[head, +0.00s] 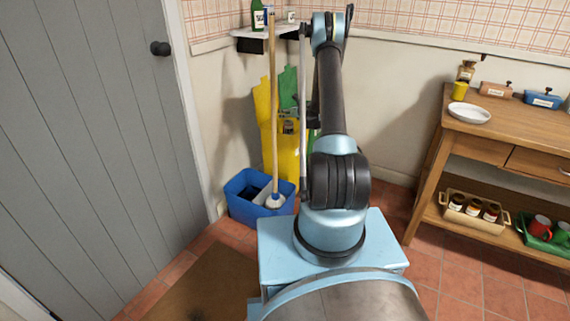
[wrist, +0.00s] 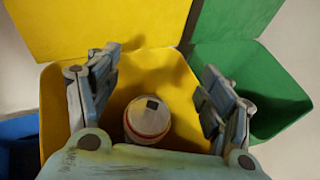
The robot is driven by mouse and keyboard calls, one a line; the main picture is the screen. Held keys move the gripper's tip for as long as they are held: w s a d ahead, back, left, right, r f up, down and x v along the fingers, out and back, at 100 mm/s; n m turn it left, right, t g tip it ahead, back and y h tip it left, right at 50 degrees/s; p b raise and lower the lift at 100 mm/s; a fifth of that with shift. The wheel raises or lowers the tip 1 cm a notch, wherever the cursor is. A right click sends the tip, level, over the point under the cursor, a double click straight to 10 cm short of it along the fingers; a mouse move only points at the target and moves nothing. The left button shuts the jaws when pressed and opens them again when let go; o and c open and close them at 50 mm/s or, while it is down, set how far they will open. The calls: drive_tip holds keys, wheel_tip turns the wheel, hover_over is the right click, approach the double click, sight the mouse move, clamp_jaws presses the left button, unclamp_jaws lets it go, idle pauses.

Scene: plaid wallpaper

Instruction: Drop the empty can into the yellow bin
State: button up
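The yellow bin (head: 287,158) stands in the corner with its lid up; its open inside fills the middle of the wrist view (wrist: 180,70). The pale can (wrist: 148,122), with a reddish band and a dark opening in its top, shows below my gripper, within the outline of the yellow bin. My gripper (wrist: 160,75) is open above the bin, one finger on each side, with gaps between the fingers and the can. I cannot tell whether the can rests on the bin's bottom. In the head view my gripper (head: 290,120) is small and the can is hidden.
A green bin (wrist: 265,95) with its lid up stands right beside the yellow one. A blue bucket (head: 239,205) with an upright mop (head: 272,110) is in front. A wall shelf (head: 250,34) with bottles hangs above. A wooden table (head: 500,128) stands at right.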

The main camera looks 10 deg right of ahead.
idle(0.3)
drive_tip(key=v, duration=1.2)
drive_tip(key=shift+f, duration=0.1)
drive_tip(key=s+a+r+n+g, duration=0.1)
drive_tip(key=s+a+r+n, duration=0.25)
drive_tip(key=s+r, duration=0.2)
drive_tip(key=s+a+r+n+g, duration=0.2)
drive_tip(key=s+r+n, duration=0.3)
drive_tip(key=r, duration=0.2)
drive_tip(key=s+a+r+n+g, duration=0.1)
drive_tip(key=s+r+n, duration=0.15)
drive_tip(key=s, duration=0.25)
drive_tip(key=s+a+r+n+g+h, duration=0.1)
drive_tip(key=s+n, duration=0.2)
drive_tip(key=s, duration=0.3)
drive_tip(key=s+a+r+n, duration=0.1)
drive_tip(key=s+r+n, duration=0.1)
drive_tip(key=s, duration=0.3)
drive_tip(key=s+d+f+n+g+h, duration=0.1)
drive_tip(key=s+n, duration=0.6)
drive_tip(key=s, duration=1.1)
drive_tip(key=s+d+f+n+g+h, duration=0.2)
drive_tip(key=s+n, duration=0.6)
drive_tip(key=s, duration=1)
wheel_tip(320, 180, down, 2)
drive_tip(key=shift+d+f+g+h, duration=0.15)
drive_tip(key=shift+d+g+h, duration=0.05)
drive_tip(key=shift+g+h, duration=0.7)
